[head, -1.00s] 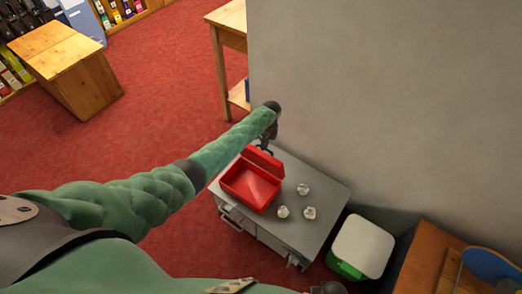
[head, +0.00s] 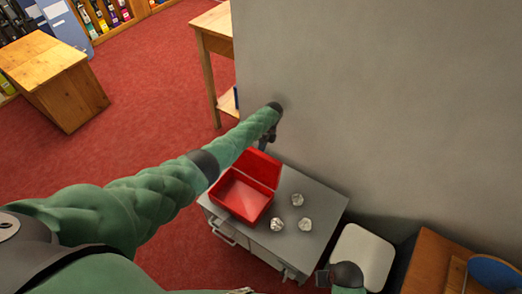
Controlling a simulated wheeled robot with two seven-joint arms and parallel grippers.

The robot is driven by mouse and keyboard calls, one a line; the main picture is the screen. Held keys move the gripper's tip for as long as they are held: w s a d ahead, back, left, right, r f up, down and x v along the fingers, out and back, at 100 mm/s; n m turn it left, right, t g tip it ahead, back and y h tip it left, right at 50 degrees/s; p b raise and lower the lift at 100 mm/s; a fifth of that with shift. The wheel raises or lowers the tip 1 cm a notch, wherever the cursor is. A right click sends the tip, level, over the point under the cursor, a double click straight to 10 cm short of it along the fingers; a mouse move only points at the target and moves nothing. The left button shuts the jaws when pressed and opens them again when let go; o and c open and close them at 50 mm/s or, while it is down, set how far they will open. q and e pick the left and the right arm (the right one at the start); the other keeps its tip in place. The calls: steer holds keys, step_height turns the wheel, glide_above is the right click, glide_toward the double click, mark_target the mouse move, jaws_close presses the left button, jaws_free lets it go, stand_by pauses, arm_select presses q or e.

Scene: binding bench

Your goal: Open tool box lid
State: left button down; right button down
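The red tool box (head: 239,197) sits on the grey cabinet, its empty inside showing. Its red lid (head: 261,168) stands raised at the back edge, tilted up away from the opening. My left arm reaches across from the left, above and behind the box. My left gripper (head: 267,141) is just beyond the lid's top edge, close to the wall. Its fingers are small and partly hidden, so I cannot tell whether they touch the lid. My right gripper (head: 324,278) shows at the bottom, in front of the white-lidded bin, away from the box; its fingers are unclear.
Three crumpled white pieces (head: 297,199) lie on the grey cabinet (head: 322,197) right of the box. A white-lidded bin (head: 363,252) and a wooden desk (head: 425,262) stand at the right. The grey wall (head: 370,100) rises close behind. Red carpet is open at the left.

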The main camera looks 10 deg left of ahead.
arm_select(q)
steer(key=shift+s+f, duration=0.3)
steer(key=shift+f, duration=0.1)
arm_select(e)
steer(key=shift+r, duration=0.1)
arm_select(q)
steer(key=c, duration=1.5)
jaws_free()
steer(key=shift+w, duration=0.1)
steer(key=shift+r, duration=0.1)
steer(key=shift+w+r, duration=0.15)
steer(key=shift+r, duration=0.05)
